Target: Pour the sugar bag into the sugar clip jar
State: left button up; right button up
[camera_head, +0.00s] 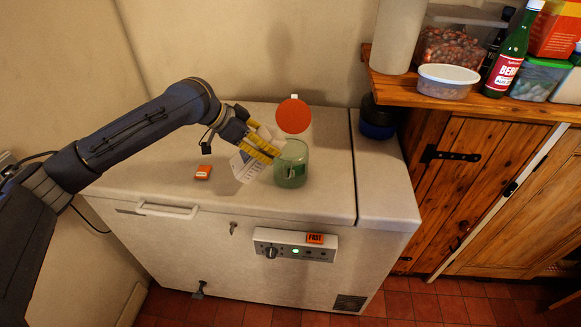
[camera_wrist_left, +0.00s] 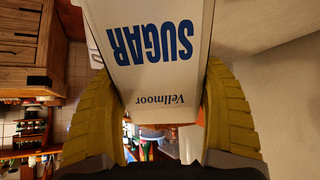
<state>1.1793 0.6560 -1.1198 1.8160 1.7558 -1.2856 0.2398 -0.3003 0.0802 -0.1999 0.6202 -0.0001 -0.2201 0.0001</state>
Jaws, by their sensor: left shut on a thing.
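The white sugar bag (camera_head: 246,168) is held above the chest freezer's lid, tilted, just left of the jar. In the left wrist view the bag (camera_wrist_left: 150,75) shows blue "SUGAR" and "Vellmoor" lettering, upside down. My left gripper (camera_head: 262,147) is shut on the bag, with its yellow fingers on either side. The gripper is at the jar's upper left. I cannot tell whether sugar is coming out. My right gripper is out of view.
The white chest freezer (camera_head: 330,190) has clear room around the jar. A small orange box (camera_head: 203,172) lies to the left. A dark, blue-banded container (camera_head: 378,117) stands at the back right. A wooden shelf (camera_head: 425,95) with tubs and bottles overhangs the right.

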pick_arm(q)
jog(key=shift+r, duration=0.1)
jog(key=shift+g+y, duration=0.3)
jog(key=shift+y, duration=0.4)
jog(key=shift+d, duration=0.1)
jog(key=shift+w+d+g+y, duration=0.15)
jog(key=shift+g+y, duration=0.15)
jog(key=shift+y, duration=0.3)
jog(key=shift+w+d+r+y, duration=0.15)
jog(key=shift+d+y, duration=0.2)
jog(key=shift+y, duration=0.35)
jog(key=shift+g, duration=0.3)
